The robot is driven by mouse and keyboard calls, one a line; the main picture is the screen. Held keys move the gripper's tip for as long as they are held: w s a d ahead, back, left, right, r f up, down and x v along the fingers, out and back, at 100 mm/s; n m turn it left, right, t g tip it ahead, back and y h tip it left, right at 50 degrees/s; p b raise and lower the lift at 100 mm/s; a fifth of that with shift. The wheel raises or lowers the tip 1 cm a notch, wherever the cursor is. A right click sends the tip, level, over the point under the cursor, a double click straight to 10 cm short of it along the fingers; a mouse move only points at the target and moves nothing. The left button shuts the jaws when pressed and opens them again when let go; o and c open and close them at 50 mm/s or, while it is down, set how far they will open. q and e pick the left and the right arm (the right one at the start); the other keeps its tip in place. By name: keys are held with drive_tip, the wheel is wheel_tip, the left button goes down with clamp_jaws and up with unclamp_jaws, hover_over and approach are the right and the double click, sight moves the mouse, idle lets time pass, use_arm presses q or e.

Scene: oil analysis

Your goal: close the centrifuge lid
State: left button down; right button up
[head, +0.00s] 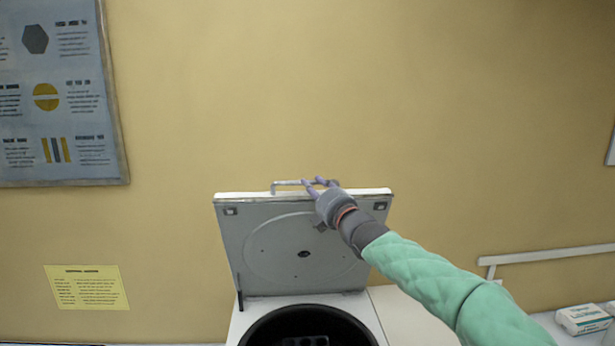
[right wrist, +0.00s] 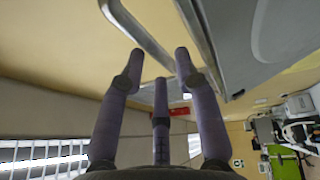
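The centrifuge lid (head: 262,262) stands raised, nearly upright, behind the round dark bowl (head: 262,326) of the centrifuge. A thin metal handle (head: 284,183) runs along the lid's top edge; it also shows in the right wrist view as a pale bar (right wrist: 132,28). My right gripper (head: 320,182) is at the right end of this handle, at the top of the lid. In the right wrist view its fingers (right wrist: 160,62) are spread, with the handle close to their tips. I cannot tell whether they touch it. My left gripper is not in view.
The tan wall rises close behind the lid, with a blue poster (head: 60,95) and a yellow notice (head: 87,287). A white box (head: 584,319) sits at the far right under a pale rail (head: 545,254). The space left of the lid looks clear.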

drive_tip(key=shift+p+x, duration=0.45)
drive_tip(key=shift+x, duration=0.55)
drive_tip(key=shift+p+x, duration=0.35)
drive_tip(key=shift+x, duration=0.55)
clamp_jaws()
